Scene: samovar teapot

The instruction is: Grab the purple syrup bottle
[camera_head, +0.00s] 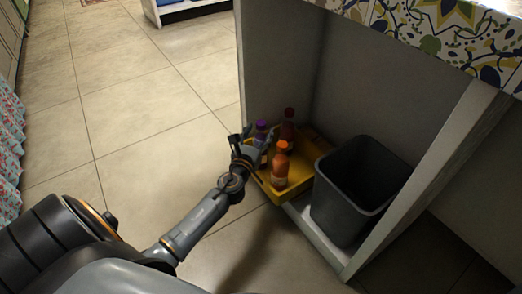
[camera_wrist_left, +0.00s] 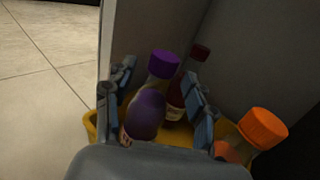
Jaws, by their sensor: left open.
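The purple syrup bottle (camera_head: 261,131) stands in a yellow tray (camera_head: 281,197) on the cabinet floor. In the left wrist view the purple bottle (camera_wrist_left: 145,112) shows its purple cap and rounded purple body between the fingers. My left gripper (camera_head: 248,142) is open around it, with one finger on each side; it also shows in the left wrist view (camera_wrist_left: 158,82). A visible gap remains beside the right finger; contact on the left is unclear. The bottle's lower part is hidden by the gripper. My right gripper is not in view.
An orange bottle (camera_head: 280,167) stands close in front, and a dark red bottle (camera_head: 289,124) behind, in the same tray. A dark bin (camera_head: 340,205) stands right of the tray. Cabinet walls and the patterned countertop (camera_head: 440,35) bound the space; floor at left is clear.

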